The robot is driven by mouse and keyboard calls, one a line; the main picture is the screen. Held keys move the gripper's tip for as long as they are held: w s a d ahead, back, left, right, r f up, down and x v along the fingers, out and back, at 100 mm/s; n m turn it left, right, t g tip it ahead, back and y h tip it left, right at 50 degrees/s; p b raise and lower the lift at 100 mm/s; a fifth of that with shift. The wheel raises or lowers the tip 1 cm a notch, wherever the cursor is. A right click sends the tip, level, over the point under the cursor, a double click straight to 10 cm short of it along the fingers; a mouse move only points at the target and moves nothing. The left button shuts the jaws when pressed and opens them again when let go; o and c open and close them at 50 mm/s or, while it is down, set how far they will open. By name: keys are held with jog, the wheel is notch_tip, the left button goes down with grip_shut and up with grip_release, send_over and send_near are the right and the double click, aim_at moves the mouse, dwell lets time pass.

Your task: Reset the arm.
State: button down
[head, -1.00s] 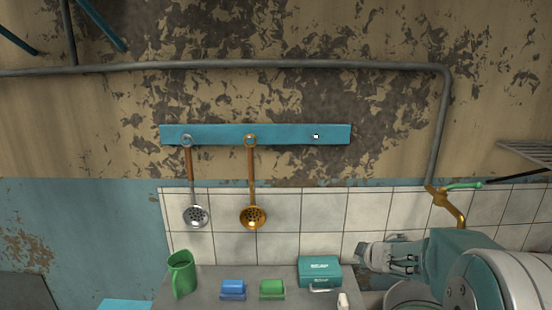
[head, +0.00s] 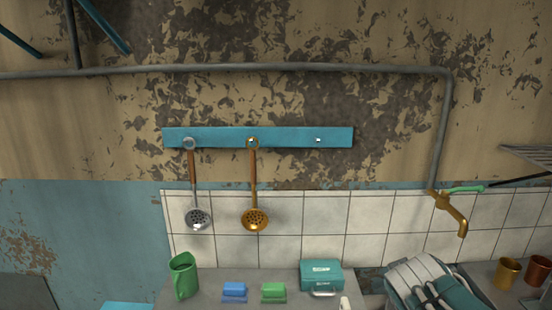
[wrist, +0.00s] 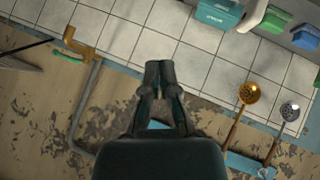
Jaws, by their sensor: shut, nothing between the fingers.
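My gripper (wrist: 159,72) is shut and empty in the wrist view, its two dark fingertips together in front of the tiled wall. In the head view my arm is folded low at the right, in front of the counter and below the brass tap; the fingertips cannot be made out there. The wrist view is tilted and nearly upside down. It shows the tap (wrist: 80,42) at upper left and the teal box (wrist: 216,14) at the top.
A silver skimmer (head: 198,219) and a brass skimmer (head: 255,219) hang from the blue rail (head: 285,138). On the counter stand a green jug (head: 183,277), blue block (head: 234,290), green block (head: 273,291) and teal box (head: 321,273). Copper cups (head: 508,273) stand at right.

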jog(key=s+a+f+m+g+y, duration=0.1)
jog(key=s+a+y, duration=0.1)
jog(key=s, duration=0.5)
jog(key=s+a+f+m+g+y, duration=0.1)
jog(key=s+a+f+g+y, duration=0.1)
jog(key=s+a, duration=0.3)
jog(key=shift+s+a+f, duration=0.25)
jog(key=shift+s+a, duration=0.05)
jog(key=shift+s, duration=0.95)
jog(key=shift+a, duration=0.1)
